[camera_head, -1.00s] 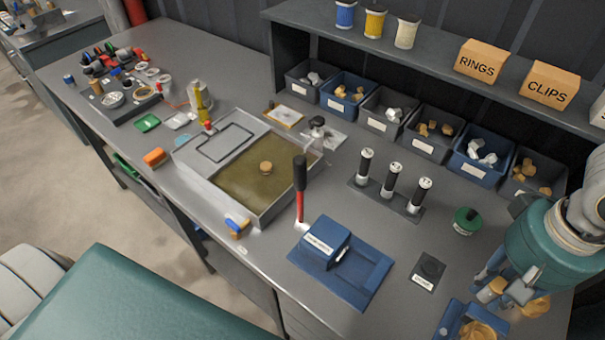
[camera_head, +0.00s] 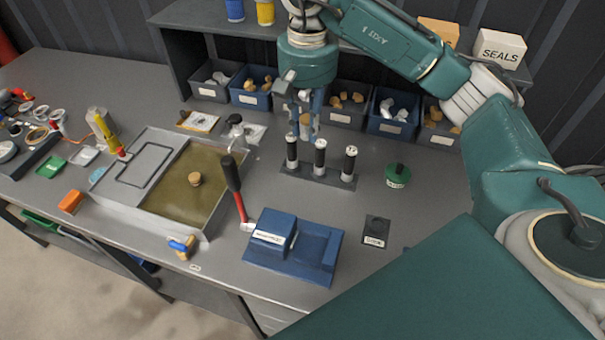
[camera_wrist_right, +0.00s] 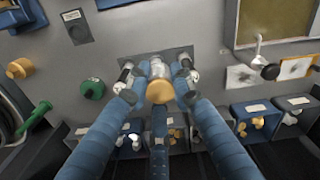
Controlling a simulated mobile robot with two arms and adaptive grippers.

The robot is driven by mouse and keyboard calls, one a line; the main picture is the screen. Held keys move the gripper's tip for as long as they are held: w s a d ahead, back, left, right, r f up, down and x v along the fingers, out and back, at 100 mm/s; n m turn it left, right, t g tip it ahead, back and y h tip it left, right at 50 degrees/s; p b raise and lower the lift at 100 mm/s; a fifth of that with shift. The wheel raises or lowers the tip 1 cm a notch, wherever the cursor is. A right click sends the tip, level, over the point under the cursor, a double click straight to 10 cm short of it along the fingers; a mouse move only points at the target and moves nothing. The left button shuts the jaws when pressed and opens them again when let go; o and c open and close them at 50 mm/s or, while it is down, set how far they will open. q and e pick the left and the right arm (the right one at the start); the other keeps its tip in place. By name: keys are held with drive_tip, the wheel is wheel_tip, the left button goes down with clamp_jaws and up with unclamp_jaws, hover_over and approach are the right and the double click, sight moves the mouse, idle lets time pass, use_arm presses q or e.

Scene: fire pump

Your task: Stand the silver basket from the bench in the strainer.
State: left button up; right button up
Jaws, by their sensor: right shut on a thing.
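My right gripper (camera_head: 305,128) hangs over the bench by a rack with three upright black-and-silver cylinders (camera_head: 320,153). In the right wrist view its blue fingers (camera_wrist_right: 160,92) are shut on a tan-topped piece (camera_wrist_right: 159,93). A silver part (camera_wrist_right: 157,69) shows just past the tan top; I cannot tell whether it is the silver basket in my grip or part of the rack behind. My left gripper is out of view.
A green knob (camera_head: 398,176) and a black plate (camera_head: 375,231) lie to the right. Bins (camera_head: 393,115) line the back.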

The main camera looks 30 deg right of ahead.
drive_tip(key=p, duration=0.3)
hover_over(306, 188)
wheel_tip(306, 188, down, 14)
drive_tip(key=shift+s+r, duration=0.1)
wheel_tip(306, 188, down, 4)
drive_tip(key=shift+a+r+p, duration=0.1)
drive_tip(key=shift+r+p, duration=0.15)
drive_tip(key=shift+p, duration=0.35)
drive_tip(key=shift+f, duration=0.5)
drive_tip(key=shift+f, duration=0.2)
drive_tip(key=o, duration=0.6)
drive_tip(key=shift+r, duration=0.1)
drive_tip(key=shift+o, duration=0.2)
